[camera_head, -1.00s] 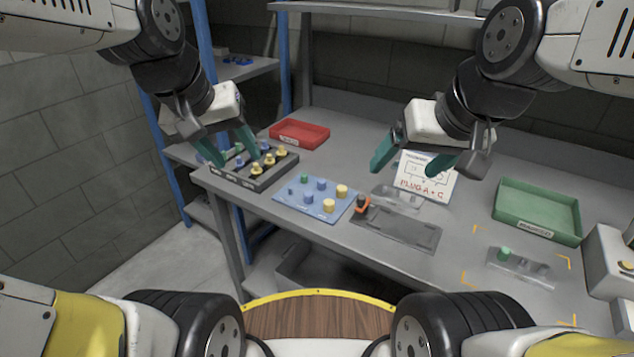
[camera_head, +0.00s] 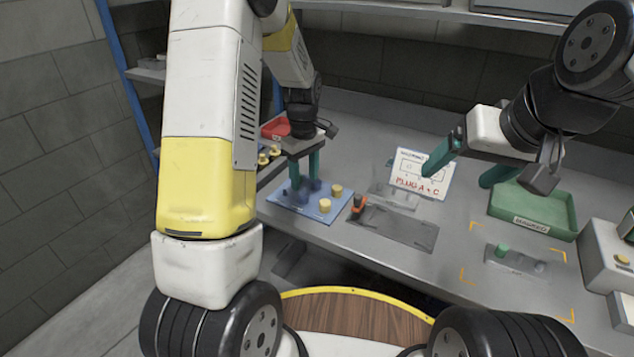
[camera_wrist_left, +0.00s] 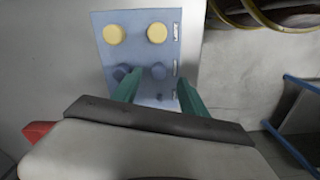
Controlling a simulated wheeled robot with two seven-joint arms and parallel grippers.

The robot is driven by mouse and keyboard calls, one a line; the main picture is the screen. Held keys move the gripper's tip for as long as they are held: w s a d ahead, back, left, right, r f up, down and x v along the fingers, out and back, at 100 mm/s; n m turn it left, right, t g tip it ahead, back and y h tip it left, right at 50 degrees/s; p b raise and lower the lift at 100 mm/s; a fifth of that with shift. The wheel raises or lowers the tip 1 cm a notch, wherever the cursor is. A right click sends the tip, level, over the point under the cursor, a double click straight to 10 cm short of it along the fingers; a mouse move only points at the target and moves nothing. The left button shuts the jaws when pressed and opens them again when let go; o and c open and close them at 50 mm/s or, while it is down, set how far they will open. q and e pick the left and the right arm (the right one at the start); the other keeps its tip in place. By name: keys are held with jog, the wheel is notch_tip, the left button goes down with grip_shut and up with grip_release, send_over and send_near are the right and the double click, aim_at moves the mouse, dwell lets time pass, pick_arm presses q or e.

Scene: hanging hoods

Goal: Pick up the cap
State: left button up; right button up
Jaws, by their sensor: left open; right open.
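Several caps stand on a blue board (camera_head: 300,205). Two yellow caps (camera_head: 325,205) are at its right end and also show in the left wrist view (camera_wrist_left: 114,34). Blue caps (camera_wrist_left: 158,71) are near my left gripper's fingertips; one lies between the fingers as seen in the left wrist view, another (camera_wrist_left: 121,72) beside the left finger. My left gripper (camera_head: 304,178) is open, pointing down over the board, holding nothing. A green cap is not visible on the board. My right gripper (camera_head: 458,178) is open and empty above the table, beside the white sign.
A white sign (camera_head: 421,172) reads "PLUG A + C". A grey tray (camera_head: 395,230) with an orange part (camera_head: 358,202) lies right of the board. A green bin (camera_head: 535,205) and a clear holder with a green cap (camera_head: 502,250) are further right. A red bin (camera_head: 274,129) is behind my left arm.

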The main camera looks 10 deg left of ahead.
aim_at(303, 193)
pick_arm(q)
jog(key=f, duration=0.6)
jog(key=shift+w+a+f, duration=0.2)
jog(key=shift+w+a, duration=0.15)
jog(key=shift+a, duration=0.05)
grip_shut()
